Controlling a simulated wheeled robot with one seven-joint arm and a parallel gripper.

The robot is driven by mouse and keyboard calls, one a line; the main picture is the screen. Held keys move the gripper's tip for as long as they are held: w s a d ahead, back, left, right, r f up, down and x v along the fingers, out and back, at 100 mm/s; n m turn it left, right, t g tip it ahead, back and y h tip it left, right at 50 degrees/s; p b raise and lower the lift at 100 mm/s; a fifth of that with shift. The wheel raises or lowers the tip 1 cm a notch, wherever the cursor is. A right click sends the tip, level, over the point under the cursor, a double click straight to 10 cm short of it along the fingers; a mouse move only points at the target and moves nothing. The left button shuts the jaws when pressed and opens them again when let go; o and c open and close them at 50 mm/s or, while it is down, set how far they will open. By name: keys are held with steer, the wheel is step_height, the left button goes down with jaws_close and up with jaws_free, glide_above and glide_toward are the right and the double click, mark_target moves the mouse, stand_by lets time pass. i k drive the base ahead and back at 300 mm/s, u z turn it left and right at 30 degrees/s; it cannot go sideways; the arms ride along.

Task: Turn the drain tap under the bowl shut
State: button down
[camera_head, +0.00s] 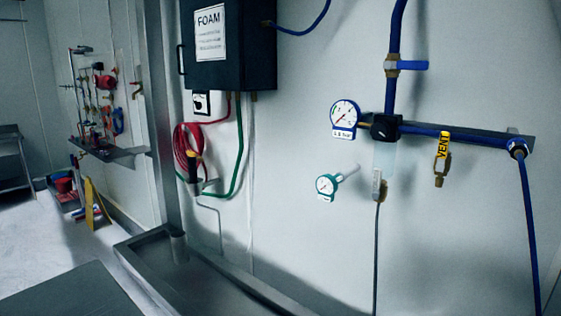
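My gripper is not in view. One has a yellow handle marked VENT (444,146) and hangs below the horizontal blue pipe (465,138). Another has a blue lever (413,65) pointing right on the vertical blue pipe (396,25).
A dark FOAM box (232,45) hangs on the wall, with a coiled red hose (187,150) below. Two gauges (344,117) (326,186) are at right. A metal trough (150,262) runs along the floor. Pale floor (50,245) at left looks clear.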

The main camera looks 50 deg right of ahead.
mark_target(378, 172)
steer(key=z, duration=2.4)
